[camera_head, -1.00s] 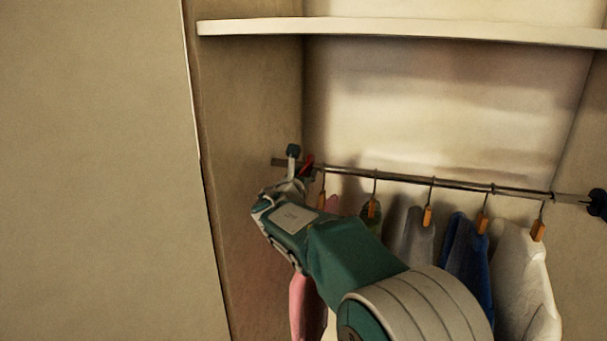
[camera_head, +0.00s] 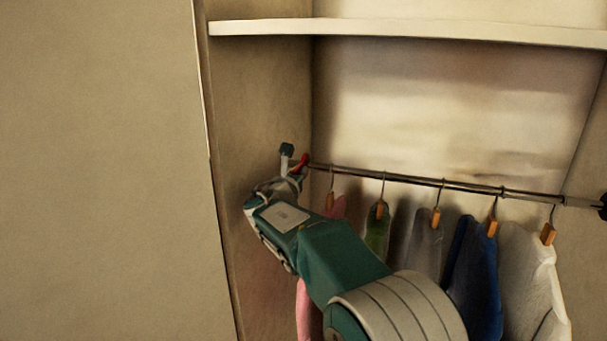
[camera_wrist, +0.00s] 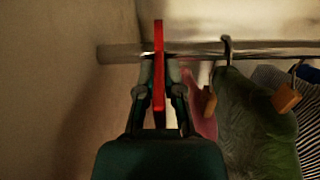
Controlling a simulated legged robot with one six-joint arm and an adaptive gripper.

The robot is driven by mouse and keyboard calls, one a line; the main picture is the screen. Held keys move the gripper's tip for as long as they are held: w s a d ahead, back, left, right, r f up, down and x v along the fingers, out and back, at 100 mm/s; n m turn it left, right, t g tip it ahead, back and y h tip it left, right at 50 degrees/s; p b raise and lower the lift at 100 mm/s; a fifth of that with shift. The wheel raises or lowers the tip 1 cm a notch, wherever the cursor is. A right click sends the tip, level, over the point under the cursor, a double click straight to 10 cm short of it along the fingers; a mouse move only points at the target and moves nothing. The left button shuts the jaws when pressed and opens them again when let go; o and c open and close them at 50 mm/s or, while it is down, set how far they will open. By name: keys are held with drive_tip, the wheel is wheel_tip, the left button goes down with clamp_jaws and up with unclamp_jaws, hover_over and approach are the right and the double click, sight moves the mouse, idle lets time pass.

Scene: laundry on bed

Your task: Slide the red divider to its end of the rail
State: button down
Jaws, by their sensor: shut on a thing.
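The red divider (camera_wrist: 158,70) sits upright on the metal rail, close to the left closet wall, in the wrist view. In the head view the red divider (camera_head: 304,161) shows only in part behind my gripper. My gripper (camera_wrist: 159,75) is shut on the divider, one finger on each side of it. In the head view my gripper (camera_head: 290,168) is at the left end of the rail (camera_head: 400,179). The rail also shows in the wrist view (camera_wrist: 195,50), with a short bare length left of the divider.
Several garments hang to the right of the divider: pink (camera_head: 310,310), green (camera_head: 377,230), grey (camera_head: 425,240), blue (camera_head: 474,280) and white (camera_head: 532,275). A shelf (camera_head: 420,32) spans above the rail. The left side wall (camera_head: 262,110) stands close to my gripper.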

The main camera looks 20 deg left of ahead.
drive_tip(key=shift+d, duration=0.1)
drive_tip(key=c, duration=0.8)
unclamp_jaws()
drive_tip(key=shift+o, duration=0.2)
drive_tip(key=s, duration=1.2)
drive_tip(key=shift+a, duration=0.4)
drive_tip(key=shift+w+f, duration=0.1)
drive_tip(key=shift+c, duration=0.3)
